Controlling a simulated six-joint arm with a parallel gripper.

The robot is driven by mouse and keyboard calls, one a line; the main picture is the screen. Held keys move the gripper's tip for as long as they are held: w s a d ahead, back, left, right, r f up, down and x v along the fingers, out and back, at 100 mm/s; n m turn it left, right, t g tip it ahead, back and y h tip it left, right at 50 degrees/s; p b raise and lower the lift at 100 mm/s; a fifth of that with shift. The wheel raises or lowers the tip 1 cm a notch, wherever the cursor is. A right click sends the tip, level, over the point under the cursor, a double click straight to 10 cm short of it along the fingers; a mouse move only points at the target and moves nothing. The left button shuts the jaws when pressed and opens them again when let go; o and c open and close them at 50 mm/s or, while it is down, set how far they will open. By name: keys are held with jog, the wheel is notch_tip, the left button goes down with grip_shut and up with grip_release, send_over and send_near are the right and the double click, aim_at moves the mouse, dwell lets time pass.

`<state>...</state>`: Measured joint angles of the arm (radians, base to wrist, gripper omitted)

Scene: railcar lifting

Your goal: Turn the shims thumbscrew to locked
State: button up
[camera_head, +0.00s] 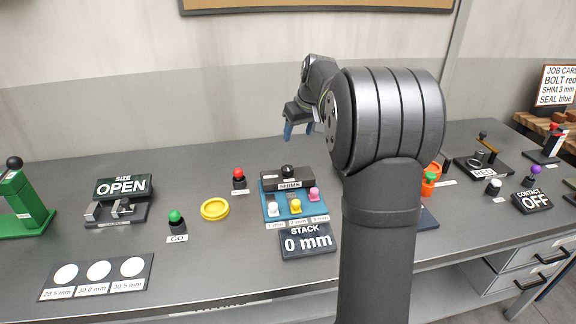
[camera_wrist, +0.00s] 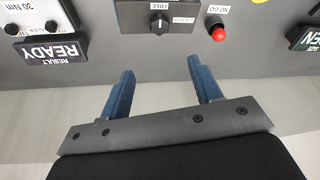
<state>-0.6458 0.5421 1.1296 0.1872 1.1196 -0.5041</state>
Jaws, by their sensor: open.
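The shims thumbscrew (camera_head: 288,171) is a dark knob on top of the black shims block (camera_head: 271,184), at the back of the blue shim tray (camera_head: 268,213). The knob also shows in the wrist view (camera_wrist: 159,23), at the top, with a light pointer mark. The word FREE is readable beside it, and the pointer seems to face that word. A second label beside the knob is too small to read surely. My gripper (camera_head: 298,130) is open and empty, above and behind the block. In the wrist view its blue fingers (camera_wrist: 159,68) are apart, with the knob beyond their tips.
A red button (camera_head: 238,175) stands just left of the block. A yellow ring (camera_head: 215,208) and a green button (camera_head: 176,218) are farther left. White, yellow and pink shim knobs and the STACK 0 mm sign (camera_head: 307,242) stand in front. My arm hides the bench right of the block.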

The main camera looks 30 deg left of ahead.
aim_at(287, 167)
jog(key=x, duration=1.7)
jog(key=shift+f, duration=0.15)
jog(key=c, duration=1)
